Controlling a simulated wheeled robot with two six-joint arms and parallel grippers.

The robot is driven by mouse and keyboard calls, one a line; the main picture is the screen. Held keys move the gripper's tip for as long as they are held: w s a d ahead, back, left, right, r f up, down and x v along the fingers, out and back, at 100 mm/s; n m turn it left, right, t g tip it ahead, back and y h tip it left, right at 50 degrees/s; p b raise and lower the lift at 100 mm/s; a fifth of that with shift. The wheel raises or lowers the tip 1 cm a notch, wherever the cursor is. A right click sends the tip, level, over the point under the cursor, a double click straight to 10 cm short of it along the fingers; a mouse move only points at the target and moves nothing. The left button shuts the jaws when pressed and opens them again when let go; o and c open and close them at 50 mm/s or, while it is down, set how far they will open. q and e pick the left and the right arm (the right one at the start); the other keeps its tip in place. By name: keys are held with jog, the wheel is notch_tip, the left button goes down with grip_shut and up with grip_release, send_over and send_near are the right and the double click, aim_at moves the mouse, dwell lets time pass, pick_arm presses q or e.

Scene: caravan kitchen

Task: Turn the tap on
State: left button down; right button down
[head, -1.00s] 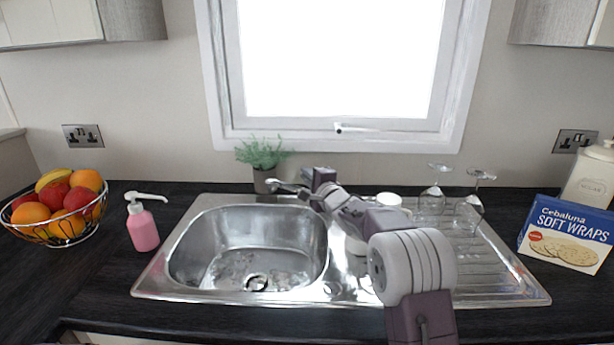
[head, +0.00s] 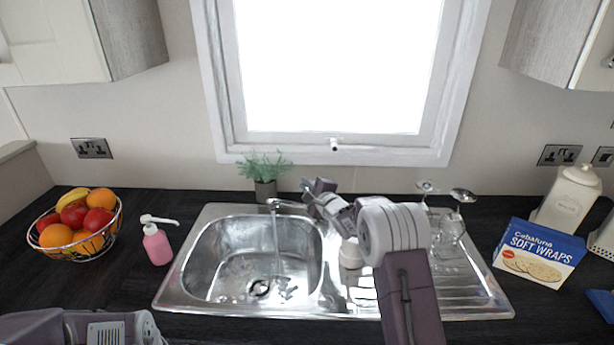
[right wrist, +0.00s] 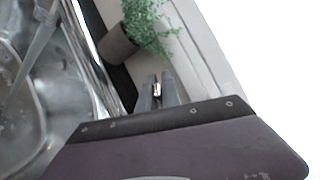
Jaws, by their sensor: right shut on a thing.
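The chrome tap (head: 286,204) stands behind the steel sink (head: 212,295), its spout over the basin. A stream of water (head: 277,240) falls from the spout into the basin. The water also shows at the left of the right wrist view (right wrist: 32,62). My right gripper (head: 314,185) is at the tap's base, partly hidden by my own arm. In the right wrist view its fingers (right wrist: 157,90) are shut on a small shiny piece, the tap's lever (right wrist: 157,89). My left gripper is out of view; only part of my left arm shows at the bottom left.
A potted plant (head: 265,188) stands close behind the tap. Wine glasses (head: 452,222) stand on the drainer to the right. A pink soap bottle (head: 157,246) and a fruit basket (head: 80,240) are on the left. A blue wraps box (head: 538,250) is on the right.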

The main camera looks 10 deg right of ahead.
jog(key=shift+f, duration=0.1)
jog(key=c, duration=1.5)
grip_release()
jog(key=shift+c, duration=0.2)
jog(key=v, duration=0.9)
jog(key=shift+b, duration=0.4)
